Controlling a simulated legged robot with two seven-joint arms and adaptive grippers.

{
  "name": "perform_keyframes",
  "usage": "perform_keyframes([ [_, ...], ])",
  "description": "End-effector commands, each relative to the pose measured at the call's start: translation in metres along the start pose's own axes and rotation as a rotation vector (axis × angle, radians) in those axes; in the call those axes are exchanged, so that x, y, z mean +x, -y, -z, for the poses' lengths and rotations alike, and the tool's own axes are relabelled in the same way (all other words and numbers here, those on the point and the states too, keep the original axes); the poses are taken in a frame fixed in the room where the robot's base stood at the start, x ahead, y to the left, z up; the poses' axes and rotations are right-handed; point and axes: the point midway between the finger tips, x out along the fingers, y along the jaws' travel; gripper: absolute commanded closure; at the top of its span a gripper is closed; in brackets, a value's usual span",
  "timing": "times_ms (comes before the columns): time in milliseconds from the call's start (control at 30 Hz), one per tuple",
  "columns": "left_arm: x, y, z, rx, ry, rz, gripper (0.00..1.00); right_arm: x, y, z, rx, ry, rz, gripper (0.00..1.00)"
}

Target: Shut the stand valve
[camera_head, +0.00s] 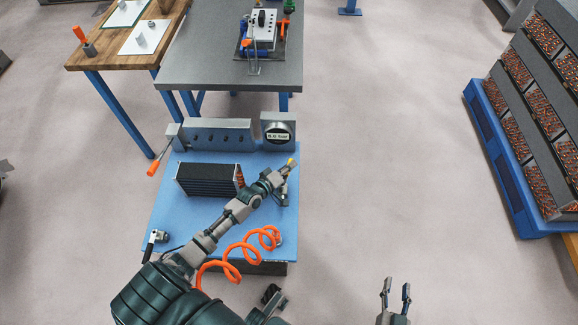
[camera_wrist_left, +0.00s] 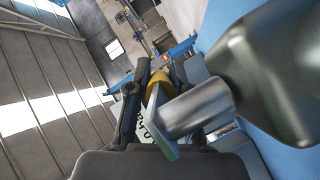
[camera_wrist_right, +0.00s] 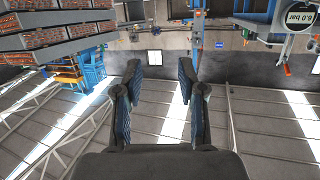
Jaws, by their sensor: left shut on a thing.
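My left gripper (camera_head: 290,165) reaches over the right side of the blue stand top (camera_head: 220,222). In the left wrist view, my left gripper (camera_wrist_left: 155,85) is shut on a yellow-ended lever (camera_wrist_left: 158,78), apparently the stand valve's handle. A grey metal cylinder (camera_wrist_left: 195,108) and a larger dark body (camera_wrist_left: 265,75) sit beside it. The head view shows yellow at the fingertips (camera_head: 291,162); the arm partly hides the valve body. My right gripper (camera_head: 396,290) is open and empty over the floor at the lower right; its spread fingers (camera_wrist_right: 158,100) show in the right wrist view.
A black finned block (camera_head: 208,180) lies on the stand, with a gauge (camera_head: 278,135) behind it. An orange coiled hose (camera_head: 240,250) runs near my left arm. A grey table (camera_head: 225,72) stands beyond. Racks on a blue pallet (camera_head: 505,165) stand right; the floor between is clear.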

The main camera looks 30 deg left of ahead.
Motion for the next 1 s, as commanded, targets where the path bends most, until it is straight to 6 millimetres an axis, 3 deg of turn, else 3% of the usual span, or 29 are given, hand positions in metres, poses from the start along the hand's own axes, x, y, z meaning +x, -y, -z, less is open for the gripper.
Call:
perform_keyframes([
  [167,0.004,-0.003,0.001,0.022,0.047,-0.043,1.0,0.004,0.006,0.032,0.013,-0.258,0.016,0.6],
  [400,0.004,-0.007,-0.003,0.032,0.101,-0.074,1.0,-0.009,0.011,0.07,0.028,-0.53,0.029,0.6],
  [800,0.004,-0.011,-0.003,0.031,0.112,-0.081,1.0,-0.015,0.012,0.08,0.031,-0.591,0.031,0.6],
  [833,0.004,-0.01,-0.003,0.031,0.112,-0.081,0.77,-0.015,0.012,0.08,0.031,-0.591,0.031,0.6],
  [900,0.004,-0.01,-0.004,0.031,0.113,-0.08,0.59,-0.014,0.012,0.079,0.031,-0.589,0.031,0.6],
  [933,0.004,-0.01,-0.004,0.031,0.113,-0.08,0.54,-0.014,0.012,0.079,0.031,-0.589,0.031,0.6],
  [1000,0.003,-0.009,-0.005,0.031,0.115,-0.079,0.54,-0.013,0.012,0.079,0.031,-0.588,0.031,0.6],
])
